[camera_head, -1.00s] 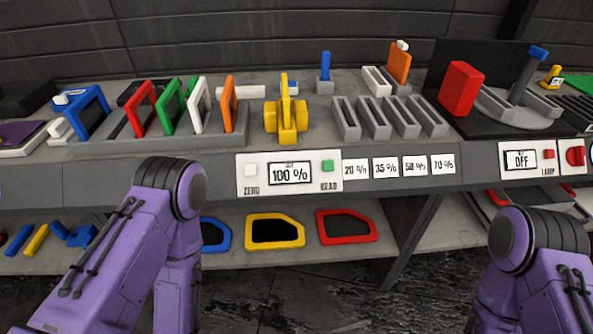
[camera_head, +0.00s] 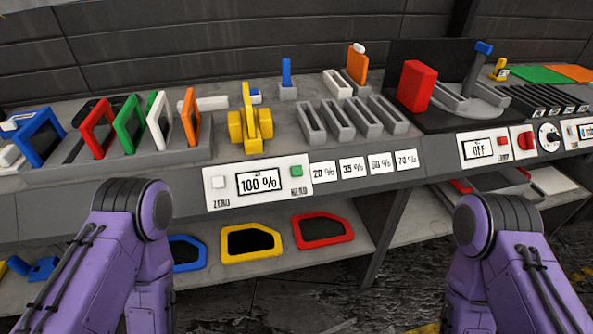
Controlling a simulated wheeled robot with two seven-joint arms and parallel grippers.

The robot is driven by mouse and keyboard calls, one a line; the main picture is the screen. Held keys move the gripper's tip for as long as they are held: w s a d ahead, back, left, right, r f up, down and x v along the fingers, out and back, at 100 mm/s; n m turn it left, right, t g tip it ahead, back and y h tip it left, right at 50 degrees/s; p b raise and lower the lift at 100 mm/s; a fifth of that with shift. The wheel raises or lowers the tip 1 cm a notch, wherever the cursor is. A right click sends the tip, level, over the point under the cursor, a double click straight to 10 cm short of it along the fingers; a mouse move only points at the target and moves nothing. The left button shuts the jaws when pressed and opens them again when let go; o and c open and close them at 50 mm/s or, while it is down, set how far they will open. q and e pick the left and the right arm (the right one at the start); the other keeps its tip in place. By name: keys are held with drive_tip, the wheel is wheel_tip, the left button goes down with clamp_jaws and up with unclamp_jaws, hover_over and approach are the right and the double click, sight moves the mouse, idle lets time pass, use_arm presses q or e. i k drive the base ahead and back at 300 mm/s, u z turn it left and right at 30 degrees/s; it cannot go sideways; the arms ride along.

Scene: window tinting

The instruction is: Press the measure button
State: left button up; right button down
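A white meter panel (camera_head: 235,196) is on the front face of the bench. Its display (camera_head: 258,182) reads 100 %. A pale button (camera_head: 218,182) sits at the left, above the label ZERO. No label says "measure" legibly. My two purple arms stand in front of the bench, the left one below and left of the panel, the right one farther right. Both grippers are out of view, and neither arm covers the panel.
A yellow device (camera_head: 250,128) stands on the bench above the panel. Framed panes fill a rack (camera_head: 150,158) to its left, and grey slotted holders (camera_head: 340,120) stand to its right. A red block (camera_head: 416,86) is farther right. A lower shelf (camera_head: 285,262) holds coloured window shapes.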

sight(295, 170)
drive_tip(key=u, duration=0.9)
drive_tip(key=k, duration=1)
drive_tip(key=z, duration=1.4)
drive_tip(key=i, duration=0.5)
